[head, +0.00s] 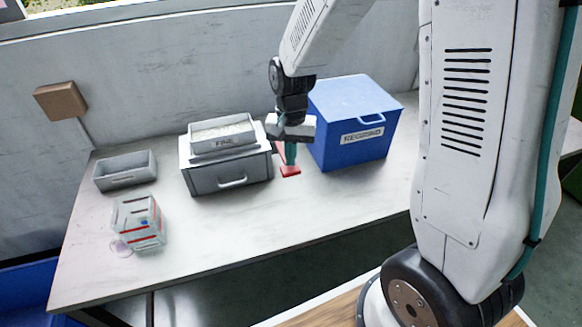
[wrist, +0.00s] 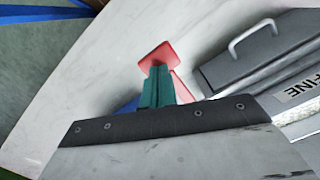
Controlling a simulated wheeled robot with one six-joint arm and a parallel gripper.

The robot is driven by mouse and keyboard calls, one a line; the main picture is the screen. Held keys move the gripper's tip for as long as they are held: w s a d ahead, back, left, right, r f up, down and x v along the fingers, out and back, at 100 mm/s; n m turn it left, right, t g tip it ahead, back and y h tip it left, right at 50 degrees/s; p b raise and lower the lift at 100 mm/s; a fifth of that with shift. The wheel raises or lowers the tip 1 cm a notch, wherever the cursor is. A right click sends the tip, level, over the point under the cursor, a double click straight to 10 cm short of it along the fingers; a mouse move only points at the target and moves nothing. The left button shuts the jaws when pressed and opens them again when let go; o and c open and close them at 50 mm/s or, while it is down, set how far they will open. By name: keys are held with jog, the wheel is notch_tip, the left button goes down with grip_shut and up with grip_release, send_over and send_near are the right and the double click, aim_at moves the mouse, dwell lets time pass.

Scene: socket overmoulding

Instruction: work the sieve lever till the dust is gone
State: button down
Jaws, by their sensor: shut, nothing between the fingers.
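The sieve box (head: 228,170) is grey, with a drawer handle on its front and a label reading FINE. A tray of pale, speckled material (head: 222,130) sits on its top. The red sieve lever (head: 290,171) is at the box's right side; its red end also shows in the wrist view (wrist: 160,56). My gripper (head: 291,160) points down at the lever, with its teal fingers shut and nothing between them. In the wrist view the fingertips overlap the red lever; I cannot tell if they touch it. The fingers hide part of the lever.
A blue lidded box (head: 350,130) stands close to the right of my gripper. An empty-looking grey tray (head: 125,178) is at the table's left, with a clear container with red stripes (head: 138,224) in front of it. The table's front middle (head: 225,235) is free.

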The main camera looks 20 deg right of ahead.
jog(key=shift+f, duration=0.1)
jog(key=shift+f, duration=2.1)
jog(key=w, duration=0.1)
jog(key=w+d+r, duration=0.1)
jog(key=shift+w+d, duration=0.25)
jog(key=shift+w, duration=0.05)
jog(key=shift+r, duration=0.15)
notch_tip(320, 180, up, 8)
jog(key=shift+w+d+f, duration=0.2)
jog(key=shift+w+d, duration=0.05)
jog(key=shift+w, duration=0.1)
